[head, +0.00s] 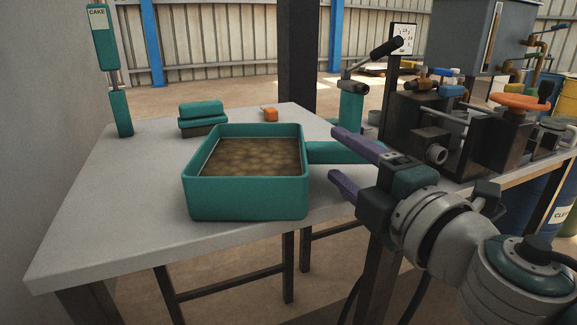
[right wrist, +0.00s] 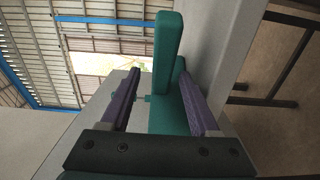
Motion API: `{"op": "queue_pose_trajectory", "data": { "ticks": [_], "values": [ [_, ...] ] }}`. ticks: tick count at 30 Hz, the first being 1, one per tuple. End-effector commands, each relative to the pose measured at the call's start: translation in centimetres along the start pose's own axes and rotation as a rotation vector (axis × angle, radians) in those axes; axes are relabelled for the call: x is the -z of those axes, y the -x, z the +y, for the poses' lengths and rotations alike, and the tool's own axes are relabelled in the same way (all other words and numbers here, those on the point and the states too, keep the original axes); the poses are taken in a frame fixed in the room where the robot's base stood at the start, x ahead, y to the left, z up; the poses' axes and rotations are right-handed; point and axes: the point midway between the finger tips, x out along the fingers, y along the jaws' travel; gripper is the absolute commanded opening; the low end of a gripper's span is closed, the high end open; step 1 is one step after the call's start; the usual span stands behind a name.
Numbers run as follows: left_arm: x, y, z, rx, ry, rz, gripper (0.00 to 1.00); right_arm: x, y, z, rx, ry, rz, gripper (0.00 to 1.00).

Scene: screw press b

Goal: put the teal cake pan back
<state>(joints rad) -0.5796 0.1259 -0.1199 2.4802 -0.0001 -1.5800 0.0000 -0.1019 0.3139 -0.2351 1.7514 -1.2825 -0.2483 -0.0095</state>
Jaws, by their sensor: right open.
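The teal cake pan (head: 246,197) is a rectangular, open-topped box with brown lumpy contents. It stands level on the grey table, with a teal handle (head: 325,153) sticking out to the right. My right gripper (head: 336,157) is open, with one purple finger above the handle and one below it in the picture. In the right wrist view, the teal handle (right wrist: 168,112) lies between the two spread fingers, and the pan's side (right wrist: 166,48) is just beyond. I cannot tell whether a finger touches the handle. My left gripper is not in view.
A teal post with a CAKE sign (head: 102,40) stands at the table's back left. A teal-topped block (head: 203,111) and a small orange item (head: 270,114) lie behind the pan. Press machinery with an orange handwheel (head: 520,101) crowds the right. The table's front left (head: 110,225) is clear.

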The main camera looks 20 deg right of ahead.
Motion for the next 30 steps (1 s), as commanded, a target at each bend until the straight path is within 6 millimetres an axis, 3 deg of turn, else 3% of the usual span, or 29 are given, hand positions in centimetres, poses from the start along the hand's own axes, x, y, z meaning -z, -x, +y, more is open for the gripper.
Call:
{"op": "queue_pose_trajectory", "data": {
  "ticks": [6, 15, 17, 20, 23, 25, 27, 30],
  "values": [
    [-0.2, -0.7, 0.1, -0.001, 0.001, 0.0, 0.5, 0.0, 4.5, -0.2, 0.002, -0.001, -0.001, 0.62],
    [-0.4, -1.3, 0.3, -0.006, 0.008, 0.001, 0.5, -0.2, 7.4, 0.0, 0.001, -0.014, -0.012, 0.62],
    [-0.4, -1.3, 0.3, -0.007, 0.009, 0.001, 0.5, -0.9, 7.7, 0.1, 0.005, -0.066, -0.056, 0.62],
    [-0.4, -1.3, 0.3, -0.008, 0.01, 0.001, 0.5, -3.6, 8.6, -0.3, 0.043, -0.269, -0.222, 0.62],
    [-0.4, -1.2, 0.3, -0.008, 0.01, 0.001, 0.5, -6.2, 11.2, -3.1, 0.17, -0.57, -0.46, 0.62],
    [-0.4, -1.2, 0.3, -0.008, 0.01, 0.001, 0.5, -6.2, 13.8, -6.2, 0.315, -0.777, -0.613, 0.62],
    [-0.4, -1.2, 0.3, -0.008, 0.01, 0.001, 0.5, -4.7, 16.8, -9.0, 0.49, -0.95, -0.73, 0.62],
    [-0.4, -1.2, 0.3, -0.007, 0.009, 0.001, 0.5, -1.3, 20.9, -11.6, 0.738, -1.116, -0.831, 0.62]
  ]
}}
